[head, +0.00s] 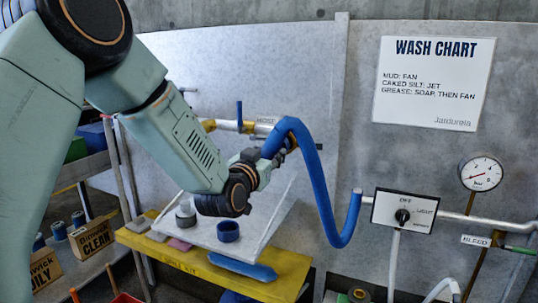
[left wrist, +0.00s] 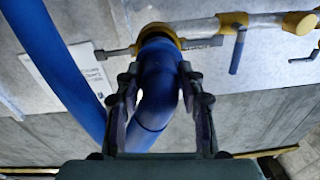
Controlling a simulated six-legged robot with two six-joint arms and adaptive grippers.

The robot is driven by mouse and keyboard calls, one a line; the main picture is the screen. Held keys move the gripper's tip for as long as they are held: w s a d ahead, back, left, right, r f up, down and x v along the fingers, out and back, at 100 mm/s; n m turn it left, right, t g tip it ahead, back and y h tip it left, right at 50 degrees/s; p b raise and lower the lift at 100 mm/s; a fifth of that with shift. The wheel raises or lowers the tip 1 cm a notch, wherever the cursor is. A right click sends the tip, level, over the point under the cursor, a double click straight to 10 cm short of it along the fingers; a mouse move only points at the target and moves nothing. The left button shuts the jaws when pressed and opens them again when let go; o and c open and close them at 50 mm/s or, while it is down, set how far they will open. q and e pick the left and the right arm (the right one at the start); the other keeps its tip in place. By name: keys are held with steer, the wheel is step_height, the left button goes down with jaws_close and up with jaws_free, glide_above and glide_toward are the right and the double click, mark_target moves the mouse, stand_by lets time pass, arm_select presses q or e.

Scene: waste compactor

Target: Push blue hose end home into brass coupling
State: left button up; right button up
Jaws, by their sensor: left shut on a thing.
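The blue hose (head: 321,185) loops from my left gripper (head: 272,152) down and right to the wall pipe. In the left wrist view my left gripper (left wrist: 160,85) is shut on the hose (left wrist: 154,92) near its end, one finger on each side. The hose end meets the ring of the brass coupling (left wrist: 158,29) at the top of that view. The end appears in line with the ring; how deep it sits is hidden. In the head view my gripper and the hose largely hide the coupling. My right gripper is not in view.
A pipe with yellow fittings (head: 209,125) and a blue lever (head: 240,113) runs along the wall. Below the gripper is a yellow bench (head: 190,262) with a tilted white board and a blue ring (head: 228,231). A control box (head: 404,212) and gauge (head: 481,174) are right.

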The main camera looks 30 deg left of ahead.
arm_select(q)
steer(key=shift+w, duration=0.15)
steer(key=shift+w, duration=1.8)
stand_by(0.7)
steer(key=shift+w+a, duration=0.1)
steer(key=shift+w, duration=0.1)
jaws_close()
steer(key=shift+r, duration=0.25)
